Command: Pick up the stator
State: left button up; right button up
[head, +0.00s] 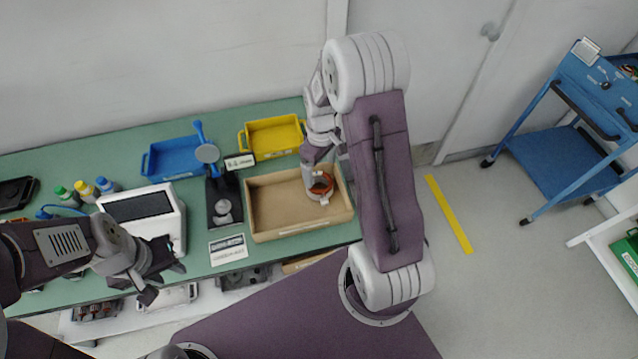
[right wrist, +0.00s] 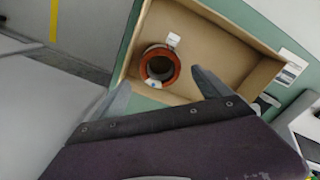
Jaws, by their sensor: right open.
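The stator (head: 321,187) is a ring with an orange-brown inside and a pale outer rim, lying in the right part of a shallow brown box (head: 262,236). In the right wrist view the stator (right wrist: 159,66) lies in the box by its wall, with a small white tag beside it. My right gripper (right wrist: 160,86) is open, with its two fingers apart on either side below the stator in the picture; nothing is between them. In the head view my right gripper (head: 313,178) is over the stator and partly hides it. My left gripper (head: 163,278) is empty at the table's front edge, its fingers apart.
Behind the box are a yellow tray (head: 274,139) and a blue tray (head: 174,158). A white device (head: 146,218) and a black stand (head: 222,203) are to the left.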

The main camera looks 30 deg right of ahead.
aim_at(320, 176)
notch_tip(320, 176, down, 3)
jog(key=shift+s+f, duration=0.1)
jog(key=shift+f, duration=0.05)
jog(key=shift+d+f, duration=0.15)
jog(key=shift+f, duration=0.25)
notch_tip(320, 176, down, 5)
jog(key=shift+p, duration=0.55)
jog(key=shift+w+r, duration=0.1)
jog(key=shift+w, duration=0.1)
jog(key=c, duration=1.8)
jog(key=shift+c, duration=0.2)
jog(key=shift+r, duration=0.45)
notch_tip(320, 176, up, 3)
jog(key=shift+r, duration=0.1)
jog(key=s+a+r, duration=0.1)
jog(key=s+r, duration=0.2)
jog(key=s, duration=0.2)
jog(key=s+a+r+b, duration=0.1)
jog(key=s+a+r, duration=0.1)
jog(key=s+r, duration=0.2)
jog(key=shift+s, duration=1.2)
